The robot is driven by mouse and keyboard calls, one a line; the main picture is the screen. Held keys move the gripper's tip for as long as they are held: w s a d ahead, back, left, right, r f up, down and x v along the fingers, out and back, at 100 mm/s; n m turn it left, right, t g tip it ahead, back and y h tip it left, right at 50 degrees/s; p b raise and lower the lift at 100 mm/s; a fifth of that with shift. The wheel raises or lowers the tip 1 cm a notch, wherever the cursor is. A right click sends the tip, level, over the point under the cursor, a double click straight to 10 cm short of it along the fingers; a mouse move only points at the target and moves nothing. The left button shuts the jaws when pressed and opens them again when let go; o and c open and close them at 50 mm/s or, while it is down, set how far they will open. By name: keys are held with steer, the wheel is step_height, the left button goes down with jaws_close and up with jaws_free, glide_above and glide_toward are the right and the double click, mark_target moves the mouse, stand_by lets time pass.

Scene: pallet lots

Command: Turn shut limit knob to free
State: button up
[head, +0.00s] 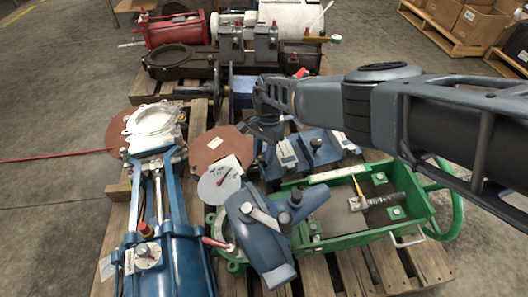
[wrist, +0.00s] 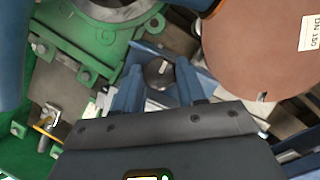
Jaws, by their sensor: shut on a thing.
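My gripper (wrist: 159,76) points down in the wrist view, its two blue-grey fingers on either side of a round grey knob (wrist: 158,70). The fingers are shut on the knob, which sits on a blue housing (wrist: 148,50). Any marking for shut limit or free is too small to read. In the head view my gripper (head: 264,130) is low among the blue units at the middle of the pallet, and the knob it holds is hidden there.
A brown disc (head: 221,150) lies left of my gripper. A green frame (head: 325,240) and a tilted blue body with levers (head: 262,235) stand in front. A blue cylinder unit (head: 170,262) lies at left.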

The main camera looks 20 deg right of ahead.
steer(key=o, duration=1)
steer(key=shift+p+v, duration=2.3)
steer(key=shift+v, duration=1.6)
steer(key=shift+d, duration=0.1)
